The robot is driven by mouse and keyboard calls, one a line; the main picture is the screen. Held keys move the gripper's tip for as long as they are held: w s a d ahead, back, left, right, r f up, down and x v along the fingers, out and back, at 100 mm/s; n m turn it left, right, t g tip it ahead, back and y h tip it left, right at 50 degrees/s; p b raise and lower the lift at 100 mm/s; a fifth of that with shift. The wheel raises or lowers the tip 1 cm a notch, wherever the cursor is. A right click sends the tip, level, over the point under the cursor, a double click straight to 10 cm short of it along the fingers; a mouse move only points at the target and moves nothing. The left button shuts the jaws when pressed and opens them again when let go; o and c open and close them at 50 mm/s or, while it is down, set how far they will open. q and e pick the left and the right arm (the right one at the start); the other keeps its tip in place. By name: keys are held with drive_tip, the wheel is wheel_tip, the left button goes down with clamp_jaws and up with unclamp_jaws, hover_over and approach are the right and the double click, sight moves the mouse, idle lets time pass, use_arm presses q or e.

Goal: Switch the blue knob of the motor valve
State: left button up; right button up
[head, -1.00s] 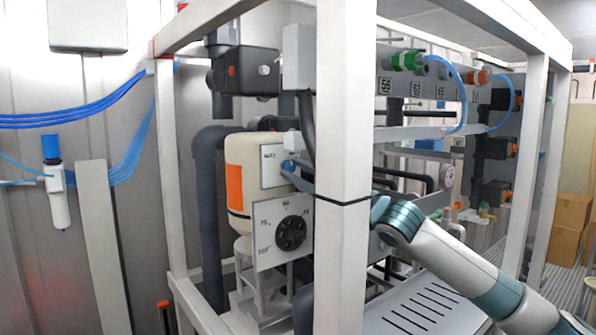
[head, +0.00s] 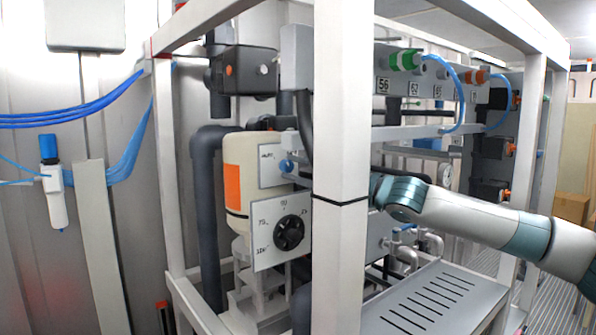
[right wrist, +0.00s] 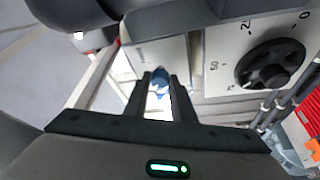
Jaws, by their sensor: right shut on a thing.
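The small blue knob (head: 286,166) sits on a white plate (head: 268,158) on the motor valve, above the black dial, in the head view. My right gripper (head: 296,170) reaches it from the right, mostly hidden behind the white upright post. In the right wrist view the two dark fingers of my right gripper (right wrist: 160,86) are close together, one on each side of the blue knob (right wrist: 160,77), and shut on it. The fingers cover part of the knob. My left gripper is not in view.
A black dial (head: 289,233) on a white plate sits just below the knob. The white frame post (head: 341,200) stands in front of my right wrist. A cream tank (head: 238,185) with an orange label is at left. A slotted panel (head: 425,300) lies below my right arm.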

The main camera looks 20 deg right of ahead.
drive_tip(key=shift+n, duration=0.5)
drive_tip(key=o, duration=1.1)
drive_tip(key=shift+a, duration=0.1)
drive_tip(key=shift+c, duration=0.2)
drive_tip(key=shift+s, duration=0.1)
drive_tip(key=v, duration=1.7)
drive_tip(key=shift+r, duration=0.2)
